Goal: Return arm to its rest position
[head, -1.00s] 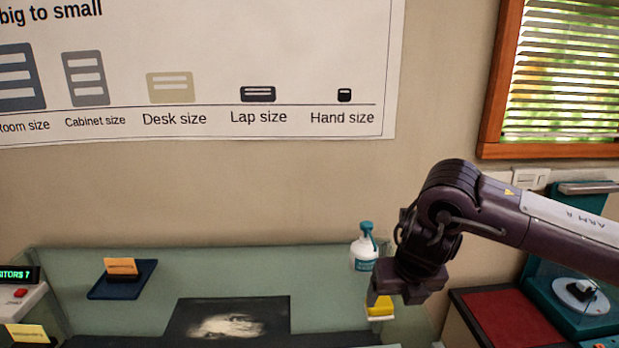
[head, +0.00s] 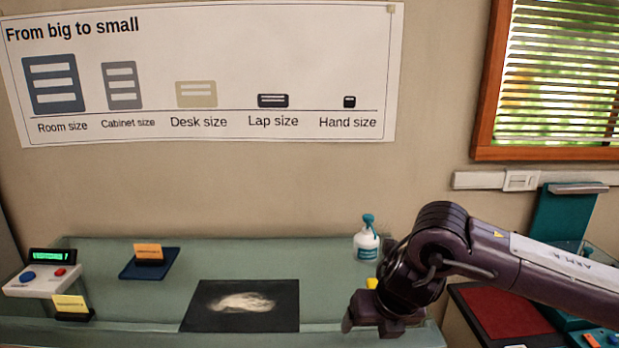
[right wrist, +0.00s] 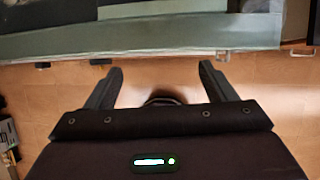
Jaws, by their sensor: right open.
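My right arm (head: 530,265) comes in from the right in the head view, bent down at its wrist. My right gripper (head: 372,322) hangs over the front right part of the green display case (head: 220,262). In the right wrist view its two fingers (right wrist: 160,82) are spread apart with nothing between them. The wooden floor (right wrist: 160,75) shows beyond them, and the case edge (right wrist: 150,53) runs across the top. My left gripper is not in view.
A black mat with pale powder (head: 200,312), a blue pad (head: 130,270) and a counter box (head: 40,284) lie left. A red panel (head: 505,313) is at right.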

